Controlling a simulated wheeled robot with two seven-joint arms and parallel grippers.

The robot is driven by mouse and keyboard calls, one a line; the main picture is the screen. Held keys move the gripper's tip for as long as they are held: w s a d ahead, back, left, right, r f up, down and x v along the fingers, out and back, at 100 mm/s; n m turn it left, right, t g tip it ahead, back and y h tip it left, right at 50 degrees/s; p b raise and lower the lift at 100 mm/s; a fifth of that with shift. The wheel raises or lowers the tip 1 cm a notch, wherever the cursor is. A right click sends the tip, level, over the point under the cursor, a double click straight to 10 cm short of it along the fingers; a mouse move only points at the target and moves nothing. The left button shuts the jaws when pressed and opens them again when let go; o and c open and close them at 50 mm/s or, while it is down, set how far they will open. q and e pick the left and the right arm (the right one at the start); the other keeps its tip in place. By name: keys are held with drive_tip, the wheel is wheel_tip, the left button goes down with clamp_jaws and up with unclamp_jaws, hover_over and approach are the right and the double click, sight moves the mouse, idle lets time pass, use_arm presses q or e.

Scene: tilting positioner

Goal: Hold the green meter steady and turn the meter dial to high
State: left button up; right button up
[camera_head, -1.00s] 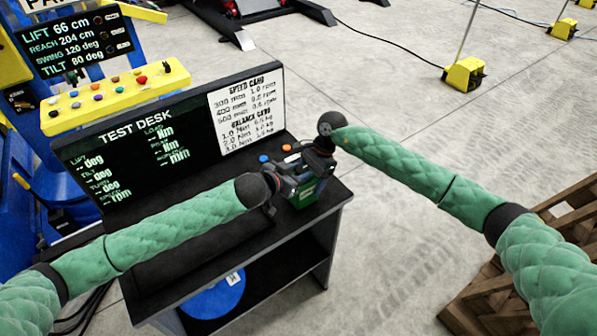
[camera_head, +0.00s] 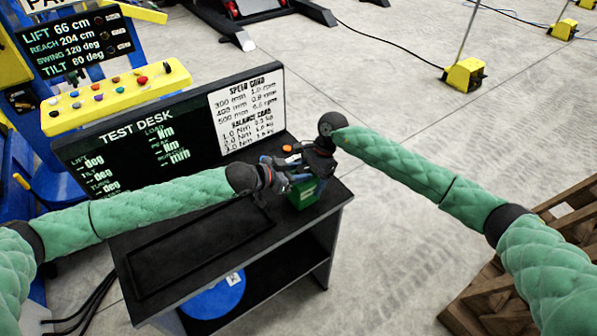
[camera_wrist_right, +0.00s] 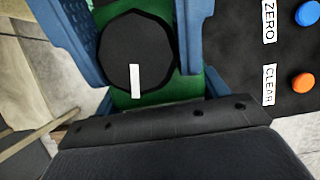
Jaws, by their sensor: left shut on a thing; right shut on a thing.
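The green meter (camera_head: 303,197) stands at the right end of the test desk, partly covered by both grippers. Its round black meter dial (camera_wrist_right: 138,50) shows in the right wrist view, with a white mark pointing toward the picture's bottom.
The black test desk (camera_head: 185,250) has a screen (camera_head: 120,150) behind its top. An orange CLEAR button (camera_wrist_right: 302,82) and a blue ZERO button (camera_wrist_right: 307,13) sit beside the meter. A wooden crate (camera_head: 540,250) stands at the right; the grey floor between is open.

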use_arm(q)
drive_tip(key=shift+s+d+m+g+h, duration=0.25)
drive_tip(key=shift+d+m+g+h, duration=0.15)
drive_tip(key=shift+m+g, duration=0.2)
drive_tip(key=shift+s+d+m+g+h, duration=0.2)
drive_tip(key=shift+d+m+g+h, duration=0.15)
drive_tip(key=shift+m+g, duration=0.25)
use_arm(e)
drive_tip(key=shift+o, duration=0.3)
drive_tip(key=shift+a+r, duration=0.1)
drive_tip(key=shift+a, duration=0.15)
use_arm(q)
drive_tip(key=shift+a, duration=0.15)
drive_tip(key=shift+w+a+f, duration=0.15)
drive_tip(key=shift+w+a, duration=0.35)
drive_tip(key=shift+a, duration=0.3)
use_arm(e)
drive_tip(key=shift+d, duration=0.15)
drive_tip(key=shift+c, duration=0.2)
use_arm(q)
drive_tip(key=o, duration=1)
drive_tip(key=shift+w, duration=0.1)
drive_tip(key=shift+a+r, duration=0.4)
drive_tip(key=shift+a, duration=0.1)
drive_tip(key=v, duration=1.1)
drive_tip(key=shift+f, duration=0.1)
use_arm(e)
drive_tip(key=shift+f, duration=0.25)
